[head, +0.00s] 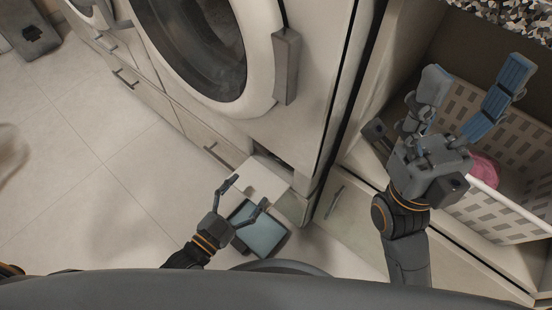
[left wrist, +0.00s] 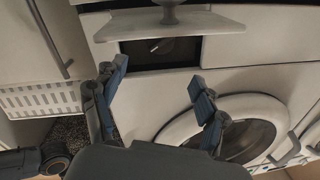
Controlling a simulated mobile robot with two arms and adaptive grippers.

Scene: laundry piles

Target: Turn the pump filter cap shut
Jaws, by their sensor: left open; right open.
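The pump filter cap (left wrist: 160,45) shows in the left wrist view as a dark round knob with a pale bar, inside a dark recess (left wrist: 190,52) low on the washing machine. The open white flap (left wrist: 170,27) juts out beside the recess; in the head view the flap (head: 264,178) hides the cap. My left gripper (head: 245,194) is open and empty at the flap's front edge. Its spread fingers in the left wrist view (left wrist: 160,84) are apart from the cap. My right gripper (head: 474,80) is open and empty above the laundry basket.
The washing machine (head: 305,120) has a round door (head: 262,75). A shallow grey-blue tray (head: 262,235) lies on the floor below the flap. A white slatted basket (head: 508,195) with something pink (head: 484,170) stands at right.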

